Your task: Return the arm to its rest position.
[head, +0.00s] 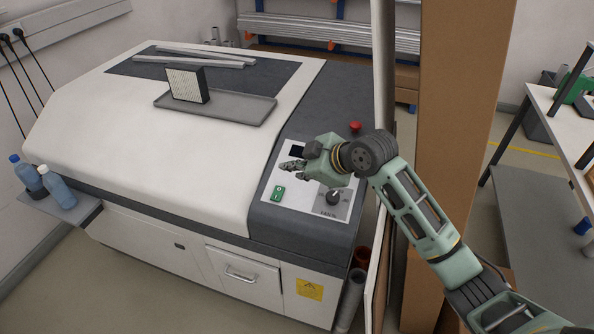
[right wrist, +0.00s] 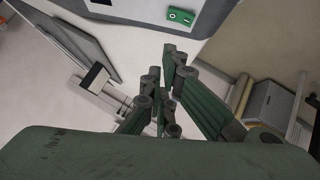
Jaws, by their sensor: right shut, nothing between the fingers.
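My right arm comes in from the lower right in the head view. My right gripper (head: 290,169) hangs over the control panel (head: 296,201) of a large white and grey machine (head: 175,130). It is shut and empty. In the right wrist view the gripper's fingers (right wrist: 165,90) are close together with nothing between them. A green switch (head: 277,194) lies just below the fingertips in the head view, and it also shows in the right wrist view (right wrist: 181,16). A dark knob (head: 333,197) is on the panel below the gripper's body. My left gripper is not in view.
A red button (head: 355,127) stands behind the gripper. A tray (head: 225,106) with a pleated filter (head: 187,84) lies on the machine. Blue bottles (head: 57,186) stand on a side shelf. A tall brown panel (head: 462,100) rises close beside my forearm. A white table (head: 565,125) stands at the right.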

